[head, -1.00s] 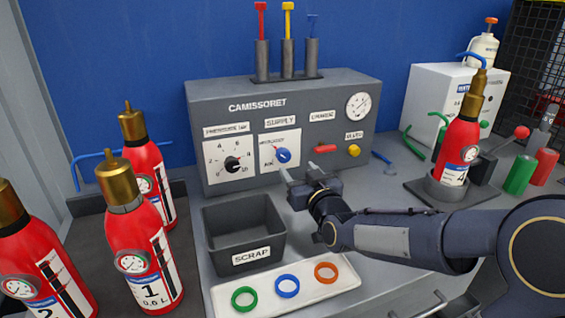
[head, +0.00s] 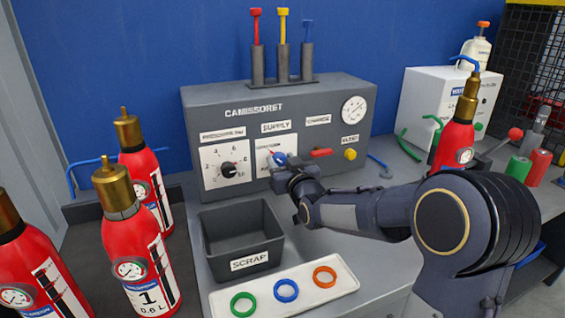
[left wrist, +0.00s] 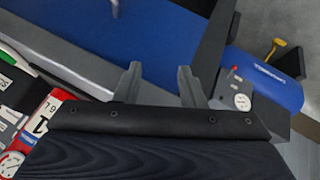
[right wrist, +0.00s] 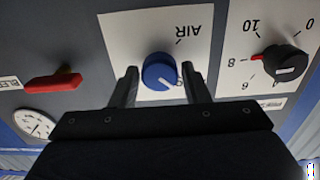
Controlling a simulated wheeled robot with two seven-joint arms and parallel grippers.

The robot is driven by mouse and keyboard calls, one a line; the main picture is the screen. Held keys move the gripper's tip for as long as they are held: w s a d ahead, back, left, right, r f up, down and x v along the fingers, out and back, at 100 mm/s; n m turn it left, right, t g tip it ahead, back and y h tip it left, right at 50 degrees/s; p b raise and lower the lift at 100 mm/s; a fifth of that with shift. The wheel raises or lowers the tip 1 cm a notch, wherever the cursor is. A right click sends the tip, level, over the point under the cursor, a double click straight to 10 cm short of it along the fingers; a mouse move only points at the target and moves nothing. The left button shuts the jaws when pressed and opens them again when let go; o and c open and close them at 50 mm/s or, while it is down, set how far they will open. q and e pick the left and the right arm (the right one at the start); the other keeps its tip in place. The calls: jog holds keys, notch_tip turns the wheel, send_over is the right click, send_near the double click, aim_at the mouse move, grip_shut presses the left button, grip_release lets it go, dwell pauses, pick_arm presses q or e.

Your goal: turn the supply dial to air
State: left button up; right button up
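The supply dial (head: 279,157) is a blue knob on a white plate on the grey console's front. In the right wrist view the knob (right wrist: 158,68) appears upside down. Its white mark points to the lower right, away from the AIR label (right wrist: 194,30) at the upper right. The other label is partly hidden by a finger. My right gripper (right wrist: 159,74) is open, with one finger on each side of the knob and narrow gaps showing. In the head view my right gripper (head: 284,170) covers the plate's lower part. My left gripper (left wrist: 159,82) is open and empty.
Left of the supply dial is a black pressure dial (head: 229,170); to its right are a red lever (head: 320,153) and a yellow button (head: 350,154). Below stand a scrap bin (head: 243,262) and a white tray (head: 345,284) with coloured rings. Red extinguishers (head: 140,250) stand left.

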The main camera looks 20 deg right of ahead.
jog(key=c, duration=0.6)
jog(key=shift+n, duration=0.3)
jog(key=n+b, duration=0.1)
jog(key=n, duration=0.1)
jog(key=shift+n, duration=0.4)
jog(key=n, duration=0.3)
jog(key=shift+a+n+b, duration=0.1)
jog(key=shift+n+b, duration=0.2)
jog(key=n, duration=0.5)
jog(key=shift+f+n, duration=0.1)
jog(key=shift+n, duration=0.2)
jog(key=n, duration=0.5)
jog(key=shift+f+p, duration=0.1)
jog(key=shift+p, duration=0.3)
jog(key=shift+a+n, duration=0.1)
jog(key=shift+n, duration=0.2)
jog(key=o, duration=0.9)
